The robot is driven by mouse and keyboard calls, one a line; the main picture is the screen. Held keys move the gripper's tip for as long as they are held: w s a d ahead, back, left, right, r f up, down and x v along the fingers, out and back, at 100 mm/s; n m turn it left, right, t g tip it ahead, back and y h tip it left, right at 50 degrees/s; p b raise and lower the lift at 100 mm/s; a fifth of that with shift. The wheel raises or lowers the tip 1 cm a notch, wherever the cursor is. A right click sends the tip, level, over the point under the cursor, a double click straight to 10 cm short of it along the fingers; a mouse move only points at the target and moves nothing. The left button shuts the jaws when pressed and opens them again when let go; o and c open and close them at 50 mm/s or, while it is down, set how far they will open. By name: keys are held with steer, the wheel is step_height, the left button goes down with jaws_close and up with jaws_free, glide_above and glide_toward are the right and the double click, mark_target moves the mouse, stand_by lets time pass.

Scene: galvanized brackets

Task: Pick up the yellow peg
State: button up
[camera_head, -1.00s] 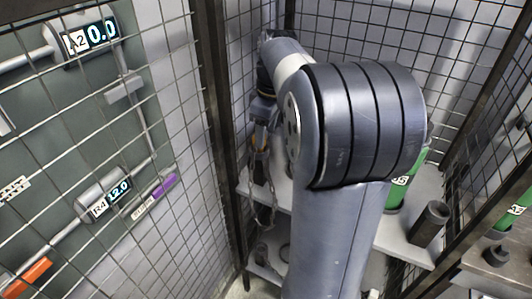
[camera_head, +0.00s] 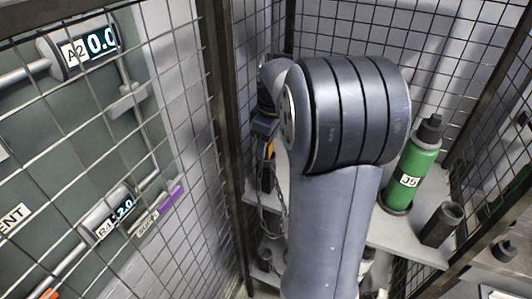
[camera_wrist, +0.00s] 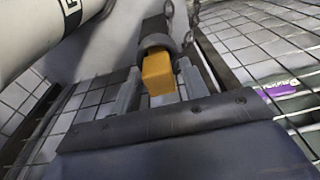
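The yellow peg (camera_wrist: 158,73) is a square orange-yellow block in the wrist view, with its far end in a dark round holder (camera_wrist: 155,43). A small part of the peg also shows in the head view (camera_head: 270,149), below the end of my arm. My gripper (camera_wrist: 158,90) has one grey finger on each side of the peg. The fingers look open, with a visible gap on the left and a narrower one on the right; I cannot tell if the right finger touches. In the head view my arm hides much of this area.
Wire mesh panels and dark posts (camera_head: 222,130) stand close around the arm. A green bottle marked J5 (camera_head: 410,175) and a dark cup (camera_head: 440,224) stand on a grey shelf (camera_head: 388,236). A chain (camera_wrist: 192,22) hangs near the holder. A purple tag (camera_wrist: 281,88) lies to the right.

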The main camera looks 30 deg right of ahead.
jaws_close()
